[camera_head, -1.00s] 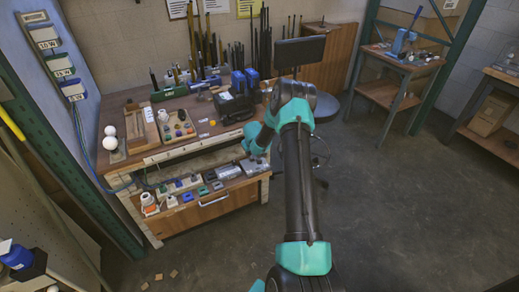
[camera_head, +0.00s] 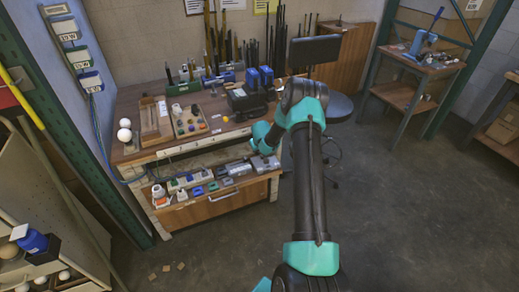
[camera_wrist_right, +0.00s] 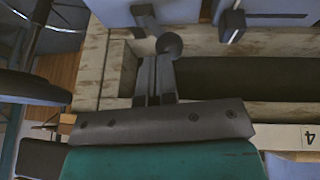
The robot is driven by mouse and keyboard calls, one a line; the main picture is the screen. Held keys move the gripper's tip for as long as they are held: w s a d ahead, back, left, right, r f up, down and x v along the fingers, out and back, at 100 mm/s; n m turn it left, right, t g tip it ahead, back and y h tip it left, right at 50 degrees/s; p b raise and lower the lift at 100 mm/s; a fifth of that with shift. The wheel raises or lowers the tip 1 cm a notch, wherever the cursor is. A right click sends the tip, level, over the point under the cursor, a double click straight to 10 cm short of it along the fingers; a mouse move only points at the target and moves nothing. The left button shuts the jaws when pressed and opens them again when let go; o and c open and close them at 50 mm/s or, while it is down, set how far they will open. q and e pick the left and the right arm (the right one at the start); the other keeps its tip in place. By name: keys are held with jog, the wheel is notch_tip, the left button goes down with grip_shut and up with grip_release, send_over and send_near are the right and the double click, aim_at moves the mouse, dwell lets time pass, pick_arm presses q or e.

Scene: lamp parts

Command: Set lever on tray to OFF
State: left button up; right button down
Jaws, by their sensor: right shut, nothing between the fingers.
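The tray (camera_head: 215,208) is the long, low shelf at the front of the workbench, holding a row of small devices. A grey device (camera_head: 265,164) stands at its right end, under my right wrist. In the right wrist view my right gripper (camera_wrist_right: 155,62) is shut and empty. A dark round knob (camera_wrist_right: 170,44) shows right at its fingertips; I cannot tell whether they touch. A grey upright piece (camera_wrist_right: 232,24) stands to the right of it. In the head view the right fingers are hidden or too small to tell. I cannot read any OFF mark. My left gripper is not in view.
The workbench top holds a black case (camera_head: 246,101), a parts board (camera_head: 190,120) and two white balls (camera_head: 124,128). A monitor (camera_head: 315,50) stands behind my right arm. A shelf with a blue bottle (camera_head: 32,240) is at lower left.

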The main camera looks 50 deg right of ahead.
jog(key=shift+s+d+r, duration=0.2)
jog(key=shift+d+r, duration=0.05)
jog(key=shift+r, duration=0.2)
jog(key=d+v, duration=0.1)
jog(key=v, duration=1.1)
jog(key=shift+s+r, duration=0.1)
jog(key=s+a+f+n+y, duration=0.1)
jog(key=a+f+y, duration=0.35)
jog(key=a, duration=0.95)
jog(key=s+a+f+n+y, duration=0.15)
jog(key=a+f, duration=0.55)
jog(key=a, duration=0.8)
jog(key=s+a+f+g+y, duration=0.1)
jog(key=s+a+f+g, duration=0.1)
jog(key=s+a, duration=1.2)
jog(key=a+f, duration=0.1)
jog(key=a, duration=0.2)
jog(key=shift+a+f+g, duration=0.35)
jog(key=shift+g, duration=0.05)
